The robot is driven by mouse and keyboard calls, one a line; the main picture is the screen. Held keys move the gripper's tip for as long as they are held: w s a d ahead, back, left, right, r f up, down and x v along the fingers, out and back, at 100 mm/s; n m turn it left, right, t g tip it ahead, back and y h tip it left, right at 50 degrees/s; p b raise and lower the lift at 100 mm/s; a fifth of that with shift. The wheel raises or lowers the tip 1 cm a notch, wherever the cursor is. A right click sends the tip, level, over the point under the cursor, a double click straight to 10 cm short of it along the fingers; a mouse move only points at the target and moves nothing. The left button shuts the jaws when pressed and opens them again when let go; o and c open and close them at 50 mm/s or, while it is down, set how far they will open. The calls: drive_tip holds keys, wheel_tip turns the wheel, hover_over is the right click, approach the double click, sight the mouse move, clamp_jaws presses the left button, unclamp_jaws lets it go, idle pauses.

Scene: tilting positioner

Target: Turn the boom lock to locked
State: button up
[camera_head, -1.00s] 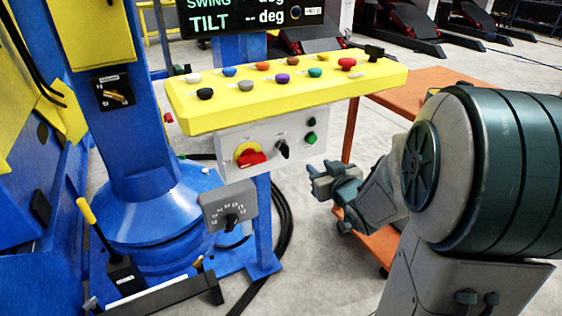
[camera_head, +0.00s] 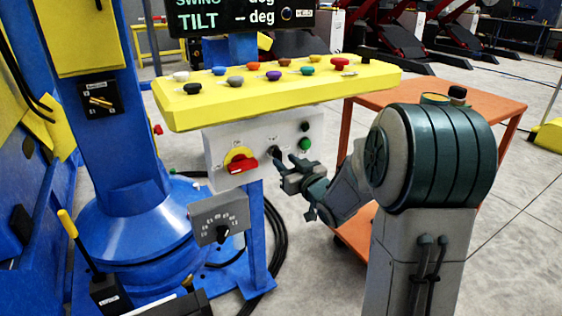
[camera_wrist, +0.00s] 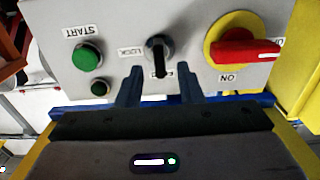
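The boom lock appears to be the black selector knob (camera_wrist: 159,56) between the labels LOCK and one starting with F, in the upside-down wrist view. Its handle points down the picture, towards the partly hidden F label. In the head view the knob (camera_head: 274,151) sits on the grey panel face (camera_head: 222,142), right of the red switch. My gripper (camera_head: 284,164) is close in front of the panel, at this knob. In the wrist view my gripper (camera_wrist: 159,78) is open, one finger on each side of the knob's lower end. I cannot tell whether the fingers touch it.
A red handle on a yellow disc (camera_wrist: 238,45) lies close to the knob on one side, a green START button (camera_wrist: 86,56) on the other. A yellow console (camera_head: 285,95) with several coloured buttons overhangs the panel. A grey selector box (camera_head: 219,217) hangs below. An orange table (camera_head: 440,95) stands behind my arm.

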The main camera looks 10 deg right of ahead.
sight(281, 158)
drive_tip(key=shift+x, duration=1.6)
clamp_jaws()
